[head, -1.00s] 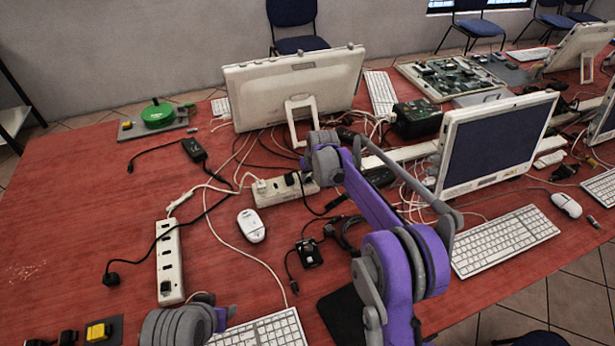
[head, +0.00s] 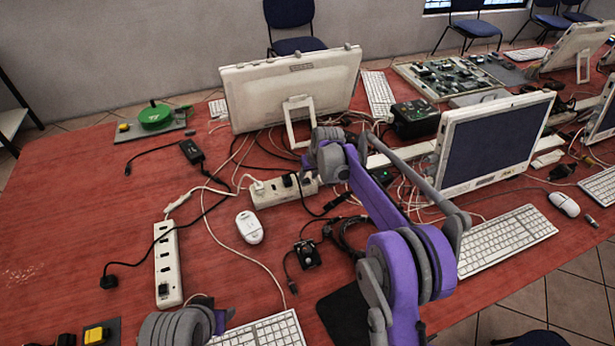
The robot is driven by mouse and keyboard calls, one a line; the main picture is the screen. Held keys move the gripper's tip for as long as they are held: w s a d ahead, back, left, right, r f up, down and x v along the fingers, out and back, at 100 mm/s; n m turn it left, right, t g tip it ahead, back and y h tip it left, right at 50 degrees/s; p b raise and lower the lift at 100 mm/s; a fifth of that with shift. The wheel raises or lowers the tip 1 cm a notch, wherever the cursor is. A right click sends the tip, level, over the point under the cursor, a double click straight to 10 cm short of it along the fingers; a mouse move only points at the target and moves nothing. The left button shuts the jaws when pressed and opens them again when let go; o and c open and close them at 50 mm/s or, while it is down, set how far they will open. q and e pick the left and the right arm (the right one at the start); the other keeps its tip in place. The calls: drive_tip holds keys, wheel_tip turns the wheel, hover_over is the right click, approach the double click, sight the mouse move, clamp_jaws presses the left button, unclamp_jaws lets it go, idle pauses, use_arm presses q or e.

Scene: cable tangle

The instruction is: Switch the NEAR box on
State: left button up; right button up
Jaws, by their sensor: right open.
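Two white power strips are in view; I cannot tell for certain whether either is the NEAR box. The closer strip (head: 168,262) lies lengthwise at left, with dark sockets and a dark part at its near end. The farther strip (head: 270,194) lies by the monitor stand with plugs in it. A dark plate with a yellow block (head: 96,335) is cut off at the bottom left. My right gripper (head: 318,160) is open, beyond the farther strip's right end; its wrist hides most of it. Only a joint of my left arm shows at the bottom; its gripper is out of view.
A white mouse (head: 249,227), a small black device (head: 307,254) and a keyboard (head: 262,331) lie between the strips and my right arm. Loose cables cross the table. A green round device (head: 157,115) sits far left. The red tabletop (head: 70,205) is clear at left.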

drive_tip(key=v, duration=0.9)
drive_tip(key=shift+r, duration=0.2)
drive_tip(key=shift+d, duration=0.1)
drive_tip(key=shift+s, duration=0.1)
drive_tip(key=s+d+r+m+h+p, duration=0.1)
drive_tip(key=s+d+r, duration=0.25)
drive_tip(key=s, duration=0.55)
drive_tip(key=s+d+r+m, duration=0.1)
drive_tip(key=s+d+r, duration=0.25)
drive_tip(key=s, duration=0.55)
drive_tip(key=s+d+f, duration=0.3)
drive_tip(key=s, duration=0.7)
drive_tip(key=s+d+f+m+t+h+p, duration=0.1)
drive_tip(key=s+d+f, duration=0.2)
drive_tip(key=s, duration=0.8)
drive_tip(key=shift+f, duration=0.75)
